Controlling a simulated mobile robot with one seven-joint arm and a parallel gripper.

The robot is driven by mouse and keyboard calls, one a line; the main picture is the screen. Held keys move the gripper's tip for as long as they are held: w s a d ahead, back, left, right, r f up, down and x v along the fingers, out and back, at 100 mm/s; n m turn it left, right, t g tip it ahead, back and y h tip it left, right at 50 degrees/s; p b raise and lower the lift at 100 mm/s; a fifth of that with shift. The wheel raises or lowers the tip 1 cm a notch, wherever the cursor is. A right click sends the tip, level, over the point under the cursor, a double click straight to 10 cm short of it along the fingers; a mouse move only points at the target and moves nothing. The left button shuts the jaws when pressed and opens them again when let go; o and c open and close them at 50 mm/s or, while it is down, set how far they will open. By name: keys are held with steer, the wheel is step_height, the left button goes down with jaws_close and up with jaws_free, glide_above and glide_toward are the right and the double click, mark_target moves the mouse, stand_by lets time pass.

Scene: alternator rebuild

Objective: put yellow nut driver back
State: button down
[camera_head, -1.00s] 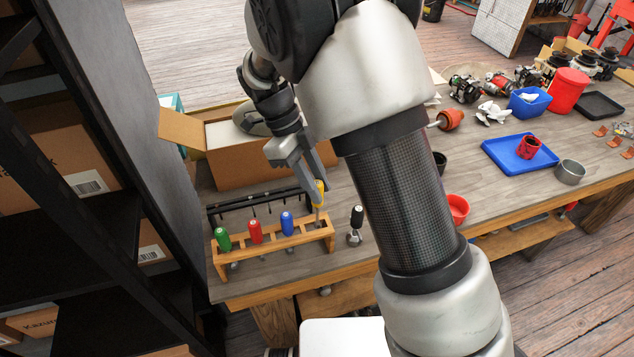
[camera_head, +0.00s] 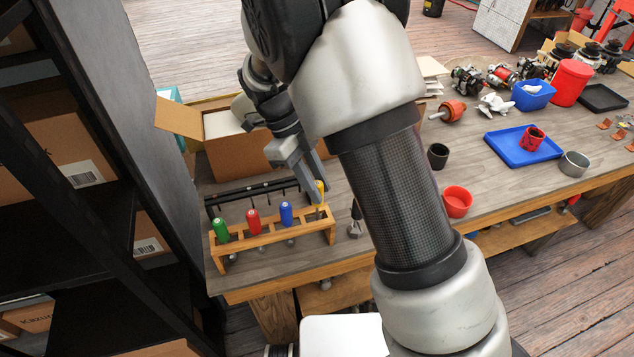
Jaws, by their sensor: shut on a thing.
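The yellow nut driver (camera_head: 320,188) is upright at the right end of the wooden rack (camera_head: 270,238). Only part of its handle shows; its shaft seems to be down at the rack's right-end slot, but how deep it sits is hard to tell. My gripper (camera_head: 316,182) is shut on the yellow handle from above and hides much of it. Green (camera_head: 221,230), red (camera_head: 253,222) and blue (camera_head: 286,214) drivers stand upright in the rack to the left.
A black-handled tool (camera_head: 355,222) stands just right of the rack, partly behind my arm. A black bar rack (camera_head: 225,198) lies behind the wooden rack. An open cardboard box (camera_head: 238,158) is farther back. A red bowl (camera_head: 457,201) is to the right.

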steer(key=shift+f, duration=0.1)
steer(key=shift+f+b, duration=1.15)
steer(key=shift+f, duration=0.45)
steer(key=shift+f+b, duration=0.35)
steer(key=shift+f, duration=0.2)
steer(key=c, duration=1.5)
jaws_free()
steer(key=shift+o, duration=0.2)
steer(key=shift+r, duration=0.1)
steer(key=d+p+v, duration=0.1)
steer(key=p+v, duration=0.4)
steer(key=v, duration=1.6)
steer(key=shift+s+d+r, duration=0.2)
steer(key=shift+s+r, duration=0.1)
steer(key=shift+r, duration=0.05)
